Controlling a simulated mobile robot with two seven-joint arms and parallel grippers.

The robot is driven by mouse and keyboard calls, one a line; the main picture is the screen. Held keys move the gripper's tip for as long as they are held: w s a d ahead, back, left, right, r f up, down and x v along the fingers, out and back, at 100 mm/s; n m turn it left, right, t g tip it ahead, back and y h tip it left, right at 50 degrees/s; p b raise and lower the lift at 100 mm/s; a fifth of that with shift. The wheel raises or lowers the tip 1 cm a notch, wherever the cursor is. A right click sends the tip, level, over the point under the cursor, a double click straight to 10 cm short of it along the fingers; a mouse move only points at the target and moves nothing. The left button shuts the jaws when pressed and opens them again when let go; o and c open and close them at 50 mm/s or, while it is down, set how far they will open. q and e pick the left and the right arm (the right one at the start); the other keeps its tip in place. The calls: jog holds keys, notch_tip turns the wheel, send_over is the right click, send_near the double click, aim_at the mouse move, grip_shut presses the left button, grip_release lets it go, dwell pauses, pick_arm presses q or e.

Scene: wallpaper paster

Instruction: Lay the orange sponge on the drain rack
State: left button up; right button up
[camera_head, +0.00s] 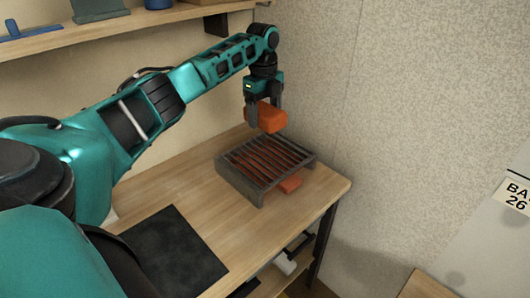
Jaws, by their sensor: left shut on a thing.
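The orange sponge (270,118) is held in my left gripper (265,112), with the fingers down on either side of it. It hangs in the air above the back part of the drain rack (225,177), apart from the bars. The drain rack is a dark grey slatted stand on the wooden table. My right gripper is not in view.
An orange-red thing (291,184) lies on the table (322,187) under the rack, sticking out at its right side. A dark mat (175,255) lies at the table's front. A wall stands close behind, and a shelf (95,28) hangs at upper left.

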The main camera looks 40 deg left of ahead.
pick_arm(q)
notch_tip(320, 180, up, 6)
send_over(257, 169)
notch_tip(257, 169, down, 19)
jog(key=shift+d+f+b, duration=0.1)
jog(key=shift+f+b, duration=0.1)
jog(key=shift+b, duration=0.5)
jog(key=shift+f, duration=0.1)
jog(key=o, duration=1.1)
